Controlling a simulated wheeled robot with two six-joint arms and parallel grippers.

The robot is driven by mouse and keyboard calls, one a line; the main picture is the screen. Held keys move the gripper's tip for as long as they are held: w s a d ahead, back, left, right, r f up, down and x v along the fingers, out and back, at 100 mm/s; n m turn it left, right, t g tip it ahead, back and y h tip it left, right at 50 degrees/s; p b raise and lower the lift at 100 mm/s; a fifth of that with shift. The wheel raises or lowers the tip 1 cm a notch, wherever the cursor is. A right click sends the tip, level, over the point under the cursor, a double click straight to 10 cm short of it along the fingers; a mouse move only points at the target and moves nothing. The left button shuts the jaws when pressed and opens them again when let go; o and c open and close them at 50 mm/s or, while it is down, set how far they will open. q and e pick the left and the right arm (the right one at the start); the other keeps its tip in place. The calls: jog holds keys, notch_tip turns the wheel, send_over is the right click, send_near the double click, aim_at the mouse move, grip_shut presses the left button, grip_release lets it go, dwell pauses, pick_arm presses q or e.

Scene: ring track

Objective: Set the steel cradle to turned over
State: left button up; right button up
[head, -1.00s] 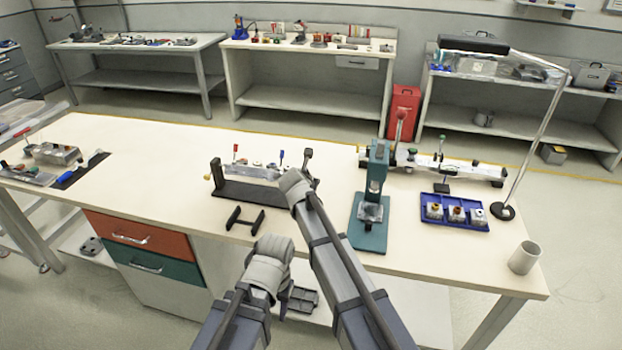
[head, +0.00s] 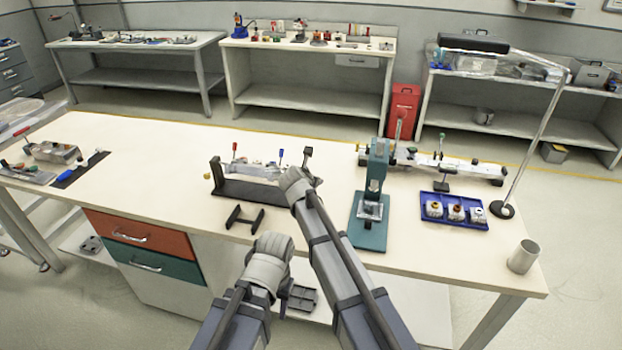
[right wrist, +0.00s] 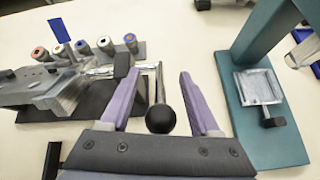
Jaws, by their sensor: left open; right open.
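The steel cradle (head: 258,171) is on a dark stand near the middle of the bench. In the right wrist view the cradle (right wrist: 62,92) is at left, a grey block joined by a shaft to a lever with a black ball knob (right wrist: 161,120). My right gripper (right wrist: 162,77) is open, with the lever and knob between its fingers; I see a gap on both sides. In the head view my right wrist hides the fingers and part of the stand. My left gripper (head: 288,298) is open and empty in front of the bench edge.
A teal press (head: 370,215) stands just right of the cradle. A small black rest (head: 245,217) lies in front of it. A blue tray (head: 453,211), a lamp and a grey cup (head: 522,257) are farther right. The bench's left middle is clear.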

pick_arm(q)
notch_tip(320, 180, up, 4)
jog(key=p, duration=0.4)
jog(key=shift+r, duration=0.25)
pick_arm(e)
jog(key=v, duration=0.7)
jog(key=shift+s+r, duration=0.2)
jog(key=shift+s, duration=0.1)
pick_arm(q)
jog(key=shift+c, duration=0.4)
